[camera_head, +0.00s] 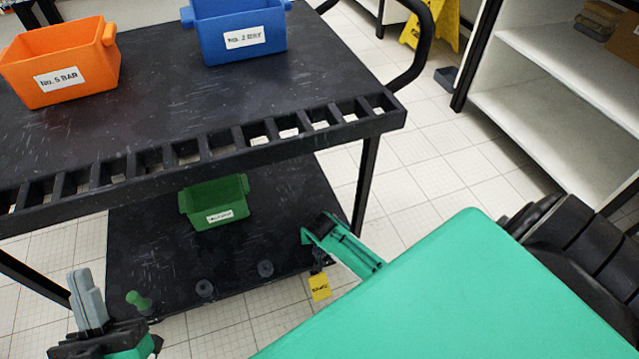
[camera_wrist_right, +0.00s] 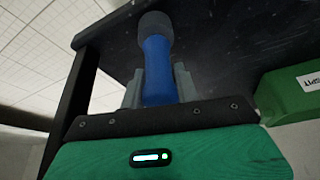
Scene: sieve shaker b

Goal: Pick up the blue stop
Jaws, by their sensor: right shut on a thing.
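The blue stop (camera_wrist_right: 157,72) shows in the right wrist view, a blue shaft with a dark grey, wider end. My right gripper (camera_wrist_right: 158,88) is shut on its blue shaft, one grey finger on each side. In the head view my right gripper (camera_head: 319,262) is at the right front of the cart's lower shelf, mostly hidden by its own arm, and I cannot make out the blue stop there. My left gripper (camera_head: 88,298) is at the lower left, its grey fingers together, with nothing seen between them.
A green bin (camera_head: 215,212) stands on the cart's lower shelf (camera_head: 150,245). A small green peg (camera_head: 138,300) and two grey knobs (camera_head: 265,268) are near its front edge. A yellow tag (camera_head: 320,287) shows below my right gripper. Orange (camera_head: 60,62) and blue (camera_head: 240,30) bins stand above.

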